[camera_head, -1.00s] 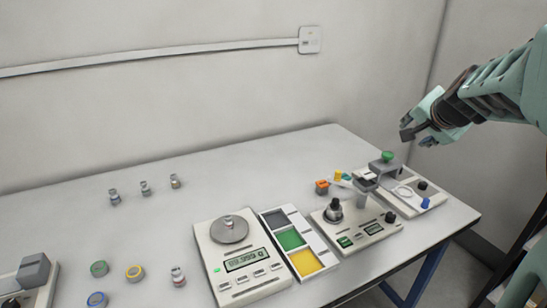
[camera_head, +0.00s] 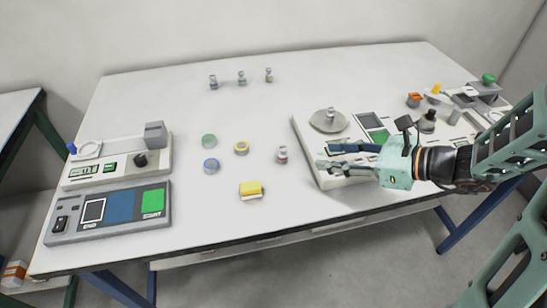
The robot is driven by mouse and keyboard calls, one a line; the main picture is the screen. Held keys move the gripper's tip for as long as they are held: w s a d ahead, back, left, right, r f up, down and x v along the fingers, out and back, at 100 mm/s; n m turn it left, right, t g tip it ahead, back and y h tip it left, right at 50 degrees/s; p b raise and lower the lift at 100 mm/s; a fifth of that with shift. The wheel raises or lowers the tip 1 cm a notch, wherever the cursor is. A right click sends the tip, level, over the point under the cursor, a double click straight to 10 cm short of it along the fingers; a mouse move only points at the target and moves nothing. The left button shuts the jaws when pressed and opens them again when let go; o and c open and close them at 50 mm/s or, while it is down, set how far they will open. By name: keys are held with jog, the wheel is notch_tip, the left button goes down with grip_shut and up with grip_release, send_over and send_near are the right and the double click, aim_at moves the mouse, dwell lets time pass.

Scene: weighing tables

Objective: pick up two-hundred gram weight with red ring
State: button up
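A small metal weight with a red ring (camera_head: 282,155) stands upright on the white table, left of the weighing scale. My gripper (camera_head: 322,157) reaches in from the right, over the front of the scale. Its two fingers point left towards the weight, with a gap between them. It is open and empty, and apart from the weight. My gripper hides much of the scale's front panel.
The scale (camera_head: 305,137) carries another metal weight (camera_head: 332,112) on its round pan. Green, yellow and blue rings (camera_head: 211,166) and a yellow-and-white block (camera_head: 251,190) lie to the left. Several small weights stand behind. Control boxes (camera_head: 62,228) sit at far left.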

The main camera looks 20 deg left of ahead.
aim_at(286, 149)
jog(key=shift+s+a+r+m, duration=0.15)
jog(key=shift+s+a+m, duration=0.2)
jog(key=shift+a, duration=0.15)
jog(key=shift+s+a, duration=0.1)
jog(key=shift+a, duration=0.3)
jog(key=shift+y, duration=0.3)
jog(key=b+x, duration=0.1)
jog(key=x, duration=0.3)
jog(key=shift+a, duration=0.3)
jog(key=x, duration=0.4)
jog(key=b+x, duration=0.1)
jog(key=x, duration=0.1)
jog(key=shift+w+d, duration=0.2)
jog(key=shift+w, duration=0.15)
grip_shut()
